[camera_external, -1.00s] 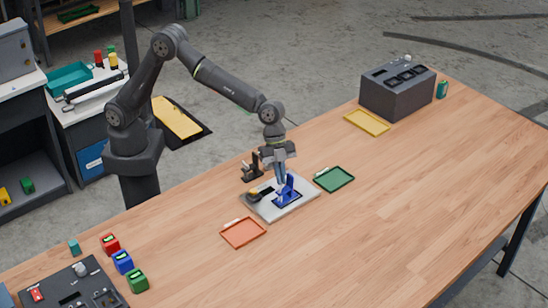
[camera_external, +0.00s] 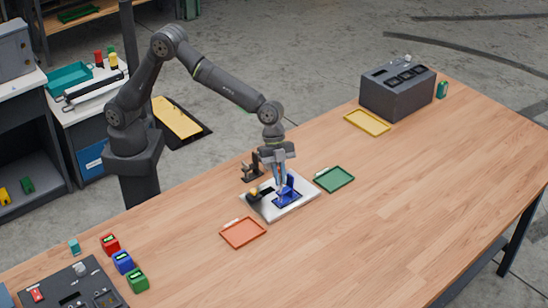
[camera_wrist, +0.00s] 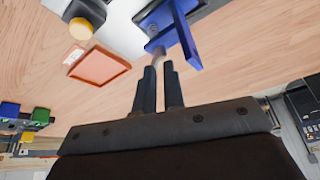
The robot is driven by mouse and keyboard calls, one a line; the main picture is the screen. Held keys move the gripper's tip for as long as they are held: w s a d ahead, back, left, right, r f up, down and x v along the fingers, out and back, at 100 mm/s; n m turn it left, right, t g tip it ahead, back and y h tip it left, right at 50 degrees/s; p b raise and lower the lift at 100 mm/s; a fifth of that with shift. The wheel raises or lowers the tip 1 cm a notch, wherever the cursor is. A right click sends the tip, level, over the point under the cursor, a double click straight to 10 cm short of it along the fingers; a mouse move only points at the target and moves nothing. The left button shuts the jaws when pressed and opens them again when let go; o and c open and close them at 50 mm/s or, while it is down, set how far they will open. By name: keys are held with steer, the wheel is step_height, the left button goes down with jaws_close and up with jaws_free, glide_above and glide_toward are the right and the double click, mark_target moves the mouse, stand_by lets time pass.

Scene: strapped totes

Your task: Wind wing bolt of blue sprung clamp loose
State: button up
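The blue sprung clamp (camera_external: 290,187) stands on a pale plate (camera_external: 268,211) near the middle of the table. In the wrist view the clamp (camera_wrist: 184,35) is at the top, partly cut off by the edge. Its wing bolt (camera_wrist: 157,52) shows as a short grey rod pointing at my fingers. My gripper (camera_external: 279,184) reaches down at the clamp. In the wrist view the fingertips of my gripper (camera_wrist: 159,68) are close together with the bolt's end between them, and look shut on it. The bolt's wings are hidden by the fingers.
A black part with a yellow knob (camera_external: 254,193) sits on the same plate. A dark bracket (camera_external: 252,167) stands behind it. Orange (camera_external: 243,233) and green (camera_external: 334,179) trays lie either side. The table's front right is clear.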

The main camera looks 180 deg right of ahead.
steer(key=shift+f, duration=0.35)
steer(key=s+a+r, duration=0.1)
steer(key=s+r, duration=0.2)
steer(key=r, duration=0.6)
steer(key=s+a+r, duration=0.1)
steer(key=s+r, duration=0.3)
steer(key=r, duration=0.6)
steer(key=shift+s, duration=0.2)
stand_by(0.7)
steer(key=shift+r, duration=0.1)
stand_by(0.3)
steer(key=v, duration=1.7)
steer(key=shift+r, duration=0.15)
